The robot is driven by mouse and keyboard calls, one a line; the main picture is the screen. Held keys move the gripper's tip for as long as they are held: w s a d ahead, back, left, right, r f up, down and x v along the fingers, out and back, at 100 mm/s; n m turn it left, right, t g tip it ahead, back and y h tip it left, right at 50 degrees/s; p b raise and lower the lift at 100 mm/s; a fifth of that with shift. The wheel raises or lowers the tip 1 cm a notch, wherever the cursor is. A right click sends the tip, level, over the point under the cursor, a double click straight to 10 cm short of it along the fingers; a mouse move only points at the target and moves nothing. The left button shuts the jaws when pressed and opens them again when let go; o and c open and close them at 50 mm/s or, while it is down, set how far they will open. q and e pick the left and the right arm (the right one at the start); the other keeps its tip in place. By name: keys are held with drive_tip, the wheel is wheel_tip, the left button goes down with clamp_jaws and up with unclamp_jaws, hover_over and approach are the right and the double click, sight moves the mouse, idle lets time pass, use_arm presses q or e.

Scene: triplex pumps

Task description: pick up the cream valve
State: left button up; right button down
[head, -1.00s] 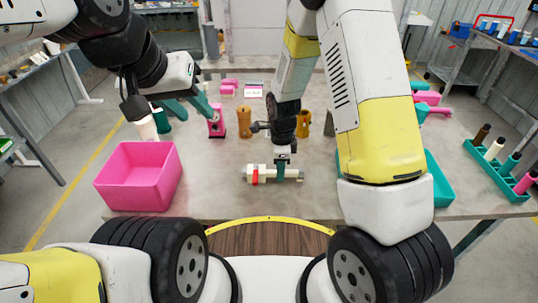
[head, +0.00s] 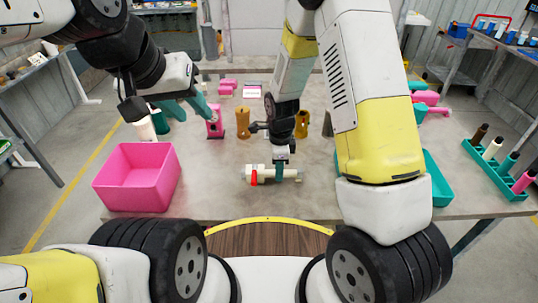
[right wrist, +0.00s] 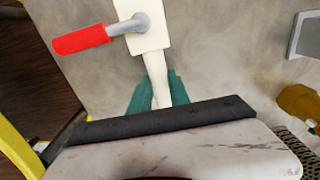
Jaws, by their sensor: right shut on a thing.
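The cream valve (head: 262,174) lies level over the front middle of the grey table, with its red handle at its left part. In the right wrist view its cream body (right wrist: 151,42) and red lever (right wrist: 82,38) show ahead of the jaws. My right gripper (head: 279,172) reaches down from above with teal fingers on both sides of the valve's narrow pipe. The right gripper (right wrist: 157,92) is shut on that pipe. I cannot tell whether the valve touches the table. My left gripper (head: 197,108) is open and empty, above the table at the back left.
A pink bin (head: 135,180) stands at the front left of the table (head: 215,195). A teal bin (head: 437,180) is partly hidden behind my right arm. Orange parts (head: 243,122) and a pink part (head: 214,122) stand behind the valve. The table around the valve is clear.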

wheel_tip(320, 180, up, 10)
idle(0.6)
drive_tip(key=shift+f, duration=0.3)
drive_tip(key=shift+f, duration=3.3)
drive_tip(key=shift+f, duration=0.35)
drive_tip(key=shift+f, duration=0.35)
drive_tip(key=shift+f, duration=0.35)
drive_tip(key=shift+f, duration=0.4)
